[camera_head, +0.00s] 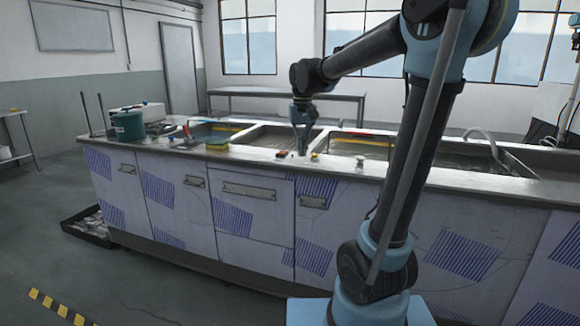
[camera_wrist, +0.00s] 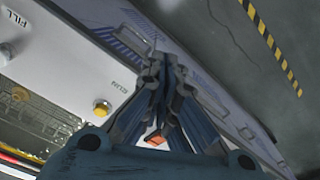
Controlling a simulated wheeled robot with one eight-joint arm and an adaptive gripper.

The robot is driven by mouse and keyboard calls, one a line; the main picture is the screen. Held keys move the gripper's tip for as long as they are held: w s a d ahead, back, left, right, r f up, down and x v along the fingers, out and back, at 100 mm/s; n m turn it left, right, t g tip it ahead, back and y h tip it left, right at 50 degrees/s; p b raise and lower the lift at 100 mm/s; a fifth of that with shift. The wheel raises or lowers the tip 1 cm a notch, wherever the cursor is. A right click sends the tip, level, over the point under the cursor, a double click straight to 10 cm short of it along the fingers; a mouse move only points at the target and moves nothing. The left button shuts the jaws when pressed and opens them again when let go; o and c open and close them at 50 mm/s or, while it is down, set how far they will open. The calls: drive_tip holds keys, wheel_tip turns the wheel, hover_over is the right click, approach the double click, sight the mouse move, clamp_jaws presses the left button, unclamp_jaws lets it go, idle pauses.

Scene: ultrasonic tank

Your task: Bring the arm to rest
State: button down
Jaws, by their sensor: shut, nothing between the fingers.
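My arm stands raised and bent, reaching out to the left over the bench, in the head view. My gripper (camera_head: 303,146) points down at the front edge of the steel counter (camera_head: 345,167). It is shut and empty. In the wrist view the fingers of my gripper (camera_wrist: 162,68) are together, with the bench front and a yellow button (camera_wrist: 102,108) behind them. Whether the fingertips touch the counter I cannot tell.
Sunken tanks (camera_head: 285,137) line the counter top. A green pot (camera_head: 128,125) stands at its left end. A small red item (camera_head: 284,155) lies left of my gripper. A curved tap (camera_head: 486,140) rises at the right. A black tray (camera_head: 90,226) lies on the floor; floor at front left is clear.

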drive_tip(key=s+d+f+t, duration=0.1)
drive_tip(key=s+d+f, duration=0.6)
drive_tip(key=s, duration=0.5)
drive_tip(key=s+d+f+m, duration=0.1)
drive_tip(key=s+d+f, duration=0.7)
drive_tip(key=s+f, duration=0.4)
drive_tip(key=shift+s+f+m+t, duration=0.3)
drive_tip(key=shift+s+t, duration=0.1)
drive_tip(key=shift+s, duration=0.2)
